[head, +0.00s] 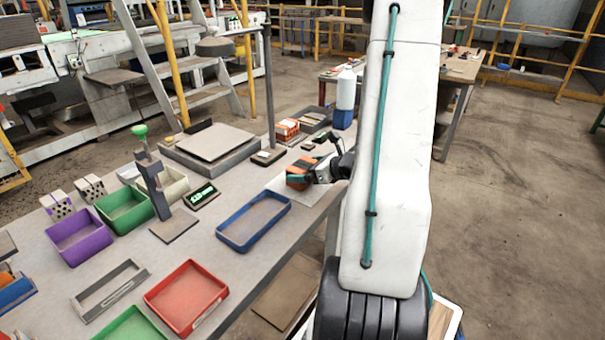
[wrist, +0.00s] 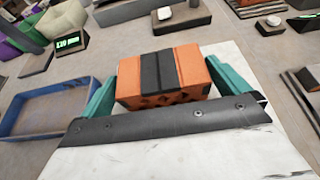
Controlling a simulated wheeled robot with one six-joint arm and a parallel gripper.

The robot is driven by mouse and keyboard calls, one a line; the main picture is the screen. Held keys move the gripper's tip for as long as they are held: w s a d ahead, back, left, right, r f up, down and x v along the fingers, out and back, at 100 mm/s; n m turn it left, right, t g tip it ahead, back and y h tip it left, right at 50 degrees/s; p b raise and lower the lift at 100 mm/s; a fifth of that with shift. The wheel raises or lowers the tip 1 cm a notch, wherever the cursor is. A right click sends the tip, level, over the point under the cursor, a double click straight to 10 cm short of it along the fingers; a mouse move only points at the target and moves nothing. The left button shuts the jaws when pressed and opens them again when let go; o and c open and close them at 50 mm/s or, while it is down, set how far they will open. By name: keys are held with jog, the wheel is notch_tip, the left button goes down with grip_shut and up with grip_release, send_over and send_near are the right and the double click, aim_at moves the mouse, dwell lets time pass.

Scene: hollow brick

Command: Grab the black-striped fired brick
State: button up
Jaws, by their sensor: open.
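The orange fired brick (wrist: 192,74) with a black stripe across its top and front lies on a pale sheet in the wrist view. Small dark holes show along the lower part of its near face. My gripper (wrist: 166,84) is open, with a teal finger on either side of the brick. I cannot tell whether either finger touches it. In the head view the brick (head: 298,172) is near the table's right edge, with my gripper (head: 322,170) reaching in from the right and partly covering it.
A blue tray (head: 224,238) lies nearer on the table, left of the brick in the wrist view. Another orange brick (head: 286,128) sits behind. A green-lit display (head: 203,194), a scale (head: 210,143) and a blue-based bottle (head: 345,92) stand around.

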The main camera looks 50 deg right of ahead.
aim_at(298, 168)
jog(key=x, duration=0.3)
jog(key=shift+w+f, duration=0.15)
jog(key=shift+w, duration=0.05)
jog(key=shift+c, duration=0.3)
jog(key=c, duration=0.8)
jog(key=shift+c, duration=0.8)
